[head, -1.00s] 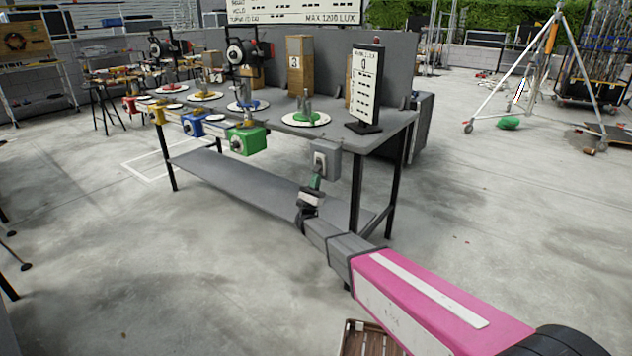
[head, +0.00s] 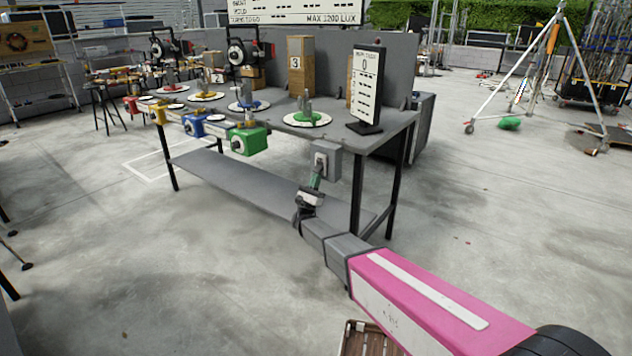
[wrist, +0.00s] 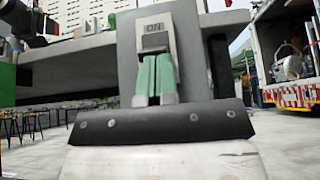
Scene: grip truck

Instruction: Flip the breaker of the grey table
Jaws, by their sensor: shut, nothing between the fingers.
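The grey breaker box (head: 326,163) hangs on the front right edge of the grey table (head: 345,140). In the wrist view the breaker box (wrist: 128,62) fills the middle, with an ON label (wrist: 154,28) above a switch recess. My gripper (head: 317,177) is just in front of and slightly below the box in the head view. In the wrist view my gripper (wrist: 155,60) has its green fingers together with nothing between them. The fingertips overlap the lower part of the switch recess. They hide most of the switch, so I cannot tell its position or whether they touch it.
A green box (head: 248,141) and a blue box (head: 192,125) hang farther left on the table front. A dark sign stand (head: 365,90) and a green-marked disc (head: 306,119) stand above the breaker.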

